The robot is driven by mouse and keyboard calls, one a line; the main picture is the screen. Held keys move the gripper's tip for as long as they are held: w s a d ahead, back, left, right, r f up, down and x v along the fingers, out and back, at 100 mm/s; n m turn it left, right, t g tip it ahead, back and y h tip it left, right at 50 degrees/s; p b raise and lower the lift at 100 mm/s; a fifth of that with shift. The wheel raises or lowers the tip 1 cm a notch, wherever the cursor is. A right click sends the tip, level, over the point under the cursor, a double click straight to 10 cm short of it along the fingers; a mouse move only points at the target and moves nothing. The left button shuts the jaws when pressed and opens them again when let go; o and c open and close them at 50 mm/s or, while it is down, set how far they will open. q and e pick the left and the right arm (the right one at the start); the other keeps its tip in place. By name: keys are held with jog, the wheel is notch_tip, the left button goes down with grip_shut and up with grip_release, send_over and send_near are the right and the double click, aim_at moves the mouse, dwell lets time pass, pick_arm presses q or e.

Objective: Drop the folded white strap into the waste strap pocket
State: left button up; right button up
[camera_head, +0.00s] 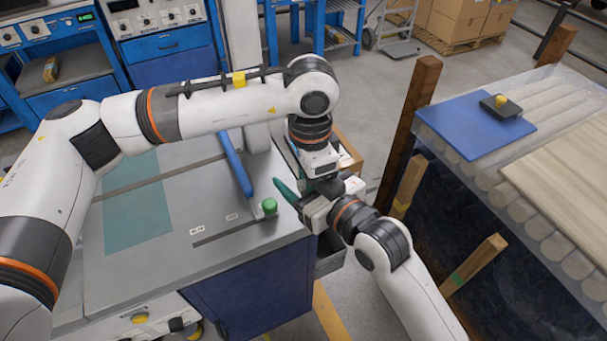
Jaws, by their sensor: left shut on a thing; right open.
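My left gripper (326,187) hangs from the arm that crosses from the left and points down beside the bench's right edge. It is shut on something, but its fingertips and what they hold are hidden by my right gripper. My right gripper (295,184) comes from the lower right, is open, and points to the upper left with a green finger near the bench edge. The two grippers overlap in the picture; I cannot tell whether they touch. The folded white strap cannot be made out. A grey open compartment shows at the bench's right side (331,253); I cannot tell whether it is the waste strap pocket.
At right, a clear-walled crate holds wooden rounds, a blue sheet (465,135) and boards (565,170). Wooden posts (414,110) stand between.

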jog(key=shift+c, duration=0.5)
jog(key=shift+a, duration=0.1)
jog(key=c, duration=0.9)
pick_arm(q)
jog(key=o, duration=0.9)
jog(key=shift+o, duration=0.7)
